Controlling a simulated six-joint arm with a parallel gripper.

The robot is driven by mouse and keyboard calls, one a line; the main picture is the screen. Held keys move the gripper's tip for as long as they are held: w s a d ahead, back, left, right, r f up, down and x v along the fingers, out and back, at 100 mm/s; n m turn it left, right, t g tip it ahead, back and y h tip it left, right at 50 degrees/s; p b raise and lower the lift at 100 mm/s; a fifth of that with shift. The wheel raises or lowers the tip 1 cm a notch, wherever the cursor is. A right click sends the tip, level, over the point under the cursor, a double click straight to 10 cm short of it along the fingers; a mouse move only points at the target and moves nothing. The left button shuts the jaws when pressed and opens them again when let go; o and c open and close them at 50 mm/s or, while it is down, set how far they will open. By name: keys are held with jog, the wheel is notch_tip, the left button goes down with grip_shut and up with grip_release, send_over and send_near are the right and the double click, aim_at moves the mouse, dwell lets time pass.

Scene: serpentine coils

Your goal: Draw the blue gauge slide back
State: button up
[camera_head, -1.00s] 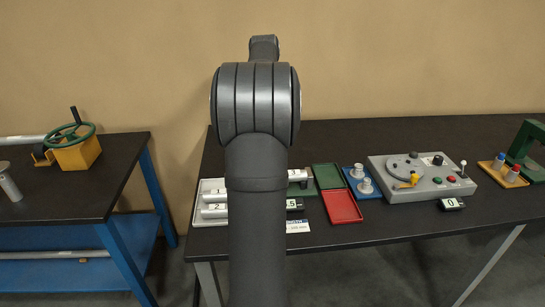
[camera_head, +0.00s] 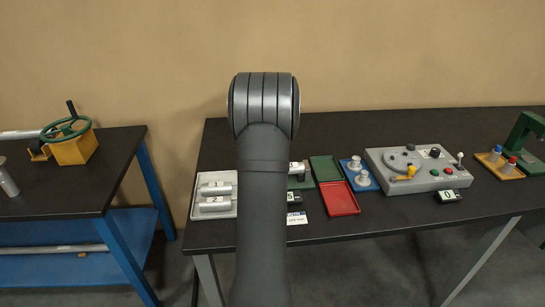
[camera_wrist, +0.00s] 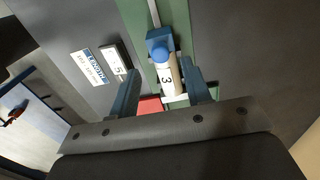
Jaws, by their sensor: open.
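The blue gauge slide (camera_wrist: 162,37) is a block with a round blue knob (camera_wrist: 160,54), seen in the wrist view on a green gauge base (camera_wrist: 180,16) with a pale rail. A pale cylinder marked 3 (camera_wrist: 168,76) lies on the base, its end close to the knob; I cannot tell if they touch. My gripper (camera_wrist: 161,72) is open, with one finger on each side of the cylinder, just short of the knob. I see no grip on anything. In the head view my arm hides the slide and gripper; part of the green base (camera_head: 302,184) shows.
A small readout (camera_wrist: 117,60) and a LENGTH label (camera_wrist: 88,66) lie beside the gauge. In the head view, a grey tray (camera_head: 197,210) holds cylinders at left. Green (camera_head: 325,167) and red (camera_head: 339,199) trays and a grey control box (camera_head: 440,183) stand at right.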

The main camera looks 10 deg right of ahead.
notch_tip(320, 180, down, 5)
jog(key=shift+f, duration=0.1)
dwell(0.3)
grip_shut()
